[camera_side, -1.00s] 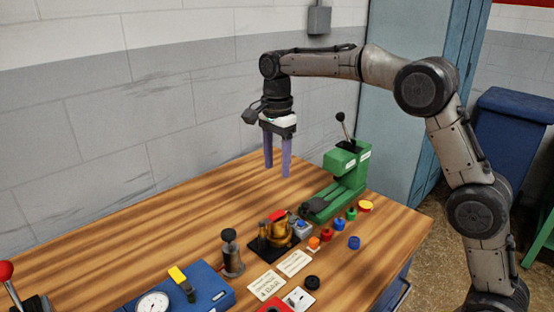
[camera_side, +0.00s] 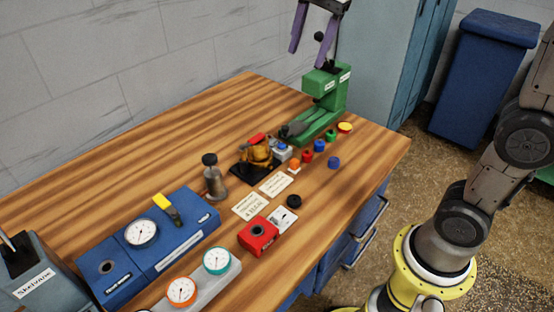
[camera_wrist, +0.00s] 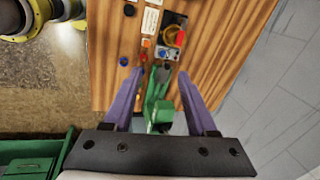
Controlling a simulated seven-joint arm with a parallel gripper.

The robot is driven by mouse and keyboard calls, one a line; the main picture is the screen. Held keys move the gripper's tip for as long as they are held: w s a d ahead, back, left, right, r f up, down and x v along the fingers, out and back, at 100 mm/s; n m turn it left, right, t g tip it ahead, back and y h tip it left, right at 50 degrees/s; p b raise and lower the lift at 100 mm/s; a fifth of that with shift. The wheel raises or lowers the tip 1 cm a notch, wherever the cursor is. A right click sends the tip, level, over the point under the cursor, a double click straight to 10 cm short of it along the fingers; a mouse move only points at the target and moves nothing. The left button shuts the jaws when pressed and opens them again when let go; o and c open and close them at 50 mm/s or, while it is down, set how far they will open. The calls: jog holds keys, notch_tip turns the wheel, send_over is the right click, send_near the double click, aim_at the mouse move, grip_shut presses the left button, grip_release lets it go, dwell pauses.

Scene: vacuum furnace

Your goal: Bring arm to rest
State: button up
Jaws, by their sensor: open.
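My gripper (camera_side: 312,32) is at the top edge of the side view, with two purple fingers spread apart and nothing between them. It hangs in the air near the top of the green press (camera_side: 325,100), which stands at the far right end of the wooden bench (camera_side: 200,135). In the wrist view the open fingers (camera_wrist: 163,88) point down toward the bench end, and the green press (camera_wrist: 158,105) shows between them, below. The upper part of my arm is out of the side view.
The bench holds a brass-coloured device (camera_side: 260,155), a blue gauge box (camera_side: 155,240), a red block (camera_side: 258,235), a grey gauge block (camera_side: 200,285) and several small coloured caps. A blue cabinet (camera_side: 385,60) and blue bin (camera_side: 480,75) stand beyond. The bench's back left is clear.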

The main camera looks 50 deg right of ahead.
jog(key=s+f+n+t, duration=0.1)
jog(key=s+f+n, duration=0.5)
jog(key=s+n, duration=0.2)
jog(key=s+f+n+t, duration=0.1)
jog(key=s+f+n, duration=0.5)
jog(key=s+n, duration=0.2)
jog(key=s, duration=0.2)
jog(key=shift+s+d+f+t, duration=0.25)
jog(key=shift+s+f+t, duration=0.05)
jog(key=shift+s, duration=0.1)
